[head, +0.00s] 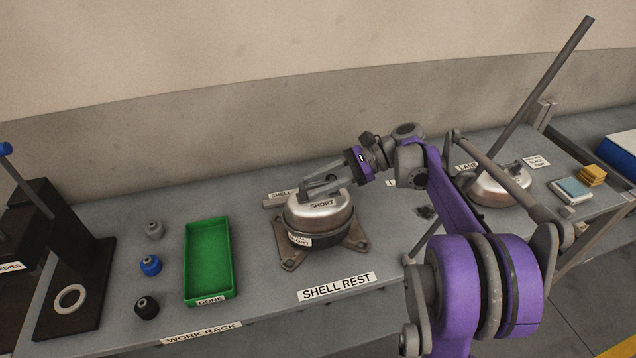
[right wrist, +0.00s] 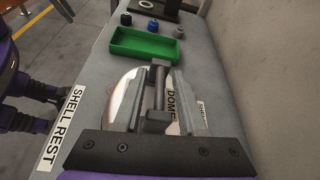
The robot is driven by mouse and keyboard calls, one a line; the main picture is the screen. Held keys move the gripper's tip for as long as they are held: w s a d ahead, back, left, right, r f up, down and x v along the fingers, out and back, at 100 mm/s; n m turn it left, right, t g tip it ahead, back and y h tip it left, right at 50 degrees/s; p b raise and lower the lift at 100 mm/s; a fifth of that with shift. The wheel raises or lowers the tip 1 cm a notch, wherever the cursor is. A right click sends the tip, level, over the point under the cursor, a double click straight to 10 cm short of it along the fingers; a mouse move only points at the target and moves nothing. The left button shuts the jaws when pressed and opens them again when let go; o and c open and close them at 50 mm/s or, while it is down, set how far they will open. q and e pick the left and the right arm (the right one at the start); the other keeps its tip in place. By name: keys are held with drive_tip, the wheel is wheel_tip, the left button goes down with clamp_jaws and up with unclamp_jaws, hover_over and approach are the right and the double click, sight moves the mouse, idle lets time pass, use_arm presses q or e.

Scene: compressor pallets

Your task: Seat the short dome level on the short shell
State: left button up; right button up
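The short dome (head: 331,215), shiny steel and marked SHORT, sits on the dark short shell (head: 336,239) on the shell rest. It looks about level, though its seam is hard to judge from here. My right gripper (head: 322,187) is over the dome top. In the right wrist view, the two fingers (right wrist: 158,100) stand apart on either side of a dark grey bar-like part (right wrist: 157,85) above the dome (right wrist: 122,92). Small gaps seem to show beside that part. The fingers hide much of the dome top. My left gripper is not in view.
A green tray (head: 208,298) labelled DONE lies left of the rest's feet (head: 291,263). Grey (head: 154,230), blue (head: 150,265) and black (head: 147,307) small parts stand beside it. Another steel dome-shaped part (head: 500,187) and a long dark rod (head: 545,85) are at the right.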

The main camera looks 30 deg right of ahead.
drive_tip(key=shift+f, duration=0.1)
wheel_tip(320, 180, up, 10)
drive_tip(key=shift+r+p, duration=0.1)
drive_tip(key=shift+p, duration=0.35)
idle(0.7)
drive_tip(key=shift+s+a+f, duration=0.1)
drive_tip(key=shift+a+f, duration=0.1)
drive_tip(key=shift+a, duration=0.1)
drive_tip(key=s+a+f+n+g+h+p, duration=0.1)
drive_tip(key=s+a+f+n+h+p, duration=0.2)
drive_tip(key=s+a+f+n+h, duration=0.6)
drive_tip(key=shift+s+a+f+n+t+h+p, duration=0.1)
drive_tip(key=shift+s+f+n+t+h+p, duration=0.4)
drive_tip(key=shift+s+f+n, duration=1.4)
drive_tip(key=shift+s+a+f+n+t+h+p, duration=0.1)
drive_tip(key=shift+s+f+n+t+h, duration=0.2)
drive_tip(key=shift+s+f+n+h, duration=1.05)
drive_tip(key=shift+s+a+f+n+t+h+p, duration=0.15)
drive_tip(key=shift+s+f+n+t+p, duration=0.2)
drive_tip(key=shift+s+f+n, duration=2)
